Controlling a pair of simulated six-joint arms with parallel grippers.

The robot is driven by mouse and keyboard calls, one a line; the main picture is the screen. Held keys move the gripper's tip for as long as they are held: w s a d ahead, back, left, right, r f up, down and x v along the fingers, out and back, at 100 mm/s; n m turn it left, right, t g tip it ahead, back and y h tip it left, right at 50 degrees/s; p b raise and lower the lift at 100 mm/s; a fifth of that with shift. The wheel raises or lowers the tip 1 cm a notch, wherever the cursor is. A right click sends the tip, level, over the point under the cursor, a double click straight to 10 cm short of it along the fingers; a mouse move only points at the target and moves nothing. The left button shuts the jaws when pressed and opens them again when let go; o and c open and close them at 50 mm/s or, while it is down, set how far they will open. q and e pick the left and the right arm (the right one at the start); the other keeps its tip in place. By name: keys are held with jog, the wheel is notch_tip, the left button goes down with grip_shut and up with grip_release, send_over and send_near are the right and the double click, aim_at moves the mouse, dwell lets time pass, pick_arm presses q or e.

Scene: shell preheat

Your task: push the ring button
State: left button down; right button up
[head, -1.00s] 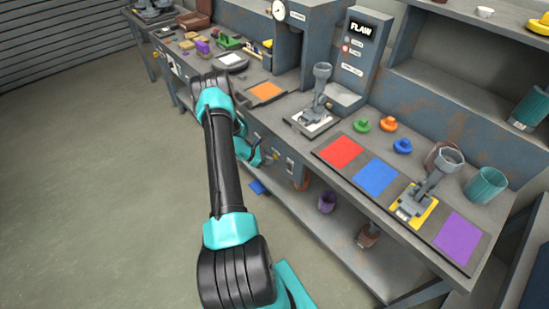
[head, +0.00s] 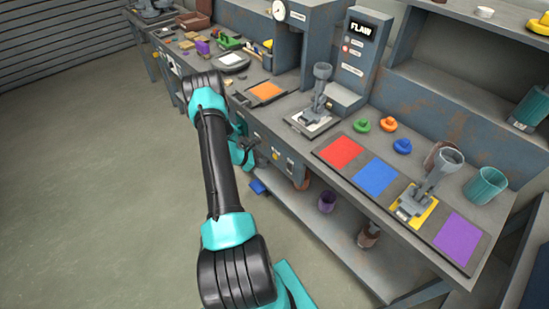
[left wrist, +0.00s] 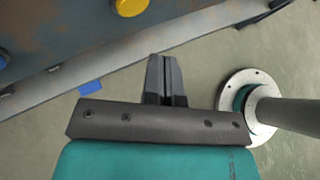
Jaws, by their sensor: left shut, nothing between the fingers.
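My left gripper (head: 252,146) is beside the front face of the bench, small and partly hidden behind my arm in the head view. In the left wrist view its two dark fingers (left wrist: 166,66) are shut together with nothing between them. A round yellow button (left wrist: 130,4) sits on the bench's front panel at the top edge of that view, beyond and left of the fingertips, apart from them. A blue button (left wrist: 2,62) is cut off at the left edge. I cannot read which button is the ring button. My right gripper is out of view.
A grey panel with a FLAW display (head: 362,30) and small buttons stands on the bench. Colored pads, metal stands and knobs lie on the bench top. A blue piece (head: 258,186) lies low by the bench. The floor (head: 100,190) at left is clear.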

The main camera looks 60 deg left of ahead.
pick_arm(q)
jog(key=shift+s+d, duration=0.2)
jog(key=shift+s, duration=0.95)
jog(key=d+f+m+g+h, duration=0.3)
jog(key=d+m+g, duration=0.95)
jog(key=d, duration=1.55)
jog(key=d+r+m+t+y, duration=0.2)
jog(key=d+r+m+y, duration=0.1)
jog(key=d+m, duration=1.1)
jog(key=w+d+r+m+t, duration=0.1)
jog(key=w+d+r+m, duration=0.2)
jog(key=w+r, duration=0.1)
jog(key=shift+w, duration=0.6)
